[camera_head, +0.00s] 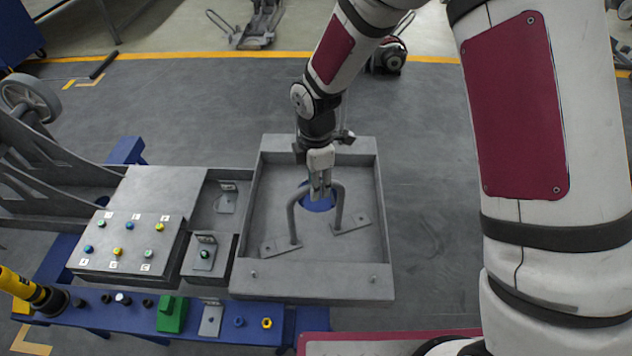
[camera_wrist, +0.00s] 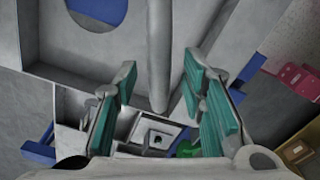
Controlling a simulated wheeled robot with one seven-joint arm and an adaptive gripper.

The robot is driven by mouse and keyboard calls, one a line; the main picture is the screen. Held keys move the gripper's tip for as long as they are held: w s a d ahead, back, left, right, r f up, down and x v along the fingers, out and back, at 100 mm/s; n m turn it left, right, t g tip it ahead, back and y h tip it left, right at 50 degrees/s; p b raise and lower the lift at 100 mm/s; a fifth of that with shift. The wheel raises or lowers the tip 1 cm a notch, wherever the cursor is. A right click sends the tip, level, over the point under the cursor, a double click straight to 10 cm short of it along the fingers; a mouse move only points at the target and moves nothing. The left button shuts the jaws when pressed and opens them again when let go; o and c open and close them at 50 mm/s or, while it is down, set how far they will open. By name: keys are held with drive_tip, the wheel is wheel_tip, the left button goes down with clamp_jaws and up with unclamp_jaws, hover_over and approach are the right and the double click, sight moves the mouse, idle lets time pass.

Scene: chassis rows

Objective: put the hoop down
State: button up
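The hoop (camera_head: 292,218) is a grey bent bar with a flat foot plate at each end. It stands upright in the grey tray (camera_head: 374,210), with both foot plates appearing to rest on the tray floor. My gripper (camera_head: 320,190) points down at the top of the hoop and covers part of it. In the wrist view the grey bar of the hoop (camera_wrist: 160,55) runs between the two teal-padded fingers. Gaps show on both sides of the bar, so the gripper (camera_wrist: 158,90) looks open around it. Contact with the bar is not visible.
A blue round patch (camera_head: 318,203) shows in the tray floor behind the hoop. Left of the tray stand a button panel (camera_head: 122,245) and a small grey box with a green button (camera_head: 206,257). A blue bench (camera_head: 120,318) with a green block (camera_head: 172,314) lies in front.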

drive_tip(key=s+d+r+m+t, duration=0.1)
drive_tip(key=d+r+m, duration=0.15)
drive_tip(key=r, duration=0.65)
drive_tip(key=s+d+r+m, duration=0.1)
drive_tip(key=d+r+m, duration=0.15)
drive_tip(key=r, duration=0.75)
drive_tip(key=s+d+r+m+t, duration=0.2)
drive_tip(key=s+d+r+m, duration=0.3)
drive_tip(key=s, duration=0.5)
drive_tip(key=s+d+r+m+t, duration=0.1)
drive_tip(key=s+d+r+m, duration=0.5)
drive_tip(key=s+d+m, duration=0.3)
drive_tip(key=s+m, duration=0.1)
drive_tip(key=m, duration=0.2)
drive_tip(key=shift+d+t, duration=0.35)
drive_tip(key=shift+t, duration=0.05)
drive_tip(key=shift+s, duration=0.1)
drive_tip(key=shift+c, duration=0.4)
